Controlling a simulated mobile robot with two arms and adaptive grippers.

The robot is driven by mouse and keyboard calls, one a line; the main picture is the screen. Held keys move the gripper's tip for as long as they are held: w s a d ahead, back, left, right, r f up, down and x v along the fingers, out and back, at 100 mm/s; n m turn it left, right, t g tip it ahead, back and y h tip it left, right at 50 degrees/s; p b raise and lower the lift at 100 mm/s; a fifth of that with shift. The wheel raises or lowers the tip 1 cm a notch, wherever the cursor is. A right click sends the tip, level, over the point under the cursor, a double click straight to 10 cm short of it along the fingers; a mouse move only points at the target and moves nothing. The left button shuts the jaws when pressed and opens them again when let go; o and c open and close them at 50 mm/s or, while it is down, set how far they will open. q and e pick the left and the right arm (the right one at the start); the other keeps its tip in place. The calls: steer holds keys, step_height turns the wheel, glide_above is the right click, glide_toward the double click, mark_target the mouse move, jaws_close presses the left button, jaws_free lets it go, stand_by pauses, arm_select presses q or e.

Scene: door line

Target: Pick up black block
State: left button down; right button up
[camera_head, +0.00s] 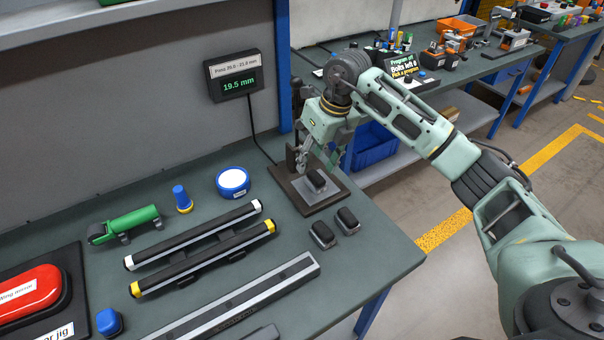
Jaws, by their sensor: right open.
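A black block (316,180) sits on a light grey pad in the middle of a dark square plate (304,204) on the workbench. Two more black blocks with grey lower parts, a left one (322,234) and a right one (347,220), stand on the bench just in front of the plate. My right gripper (314,164) points down over the back of the plate, open, with its fingers close above and behind the block on the pad. I cannot tell whether a finger touches it. My left gripper is not in view.
A display reading 19.5 mm (238,85) hangs on the back panel, its cable running to the plate. A blue-and-white round puck (233,182), a green tool (131,224), a blue-and-yellow peg (181,199) and long dark bars (205,258) lie left. A blue post (283,70) stands behind the plate.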

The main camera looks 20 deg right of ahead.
mark_target(317, 176)
steer(key=shift+w+d+r+h, duration=0.2)
steer(key=shift+d+h, duration=0.4)
steer(key=shift+w+d+f, duration=0.1)
steer(key=shift+d, duration=0.15)
step_height(317, 176, down, 2)
steer(key=shift+d+f+p, duration=0.15)
steer(key=shift+f+p, duration=0.1)
steer(key=shift+p, duration=0.3)
steer(key=f+p, duration=0.1)
steer(key=f, duration=0.1)
steer(key=w+f, duration=0.1)
steer(key=f, duration=0.1)
steer(key=shift+a+f+p, duration=0.2)
steer(key=shift+p, duration=0.2)
steer(key=shift+w+f, duration=0.1)
steer(key=shift+f, duration=0.05)
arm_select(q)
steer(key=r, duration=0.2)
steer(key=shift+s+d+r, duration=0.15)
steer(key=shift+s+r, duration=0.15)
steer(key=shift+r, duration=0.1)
arm_select(e)
jaws_close()
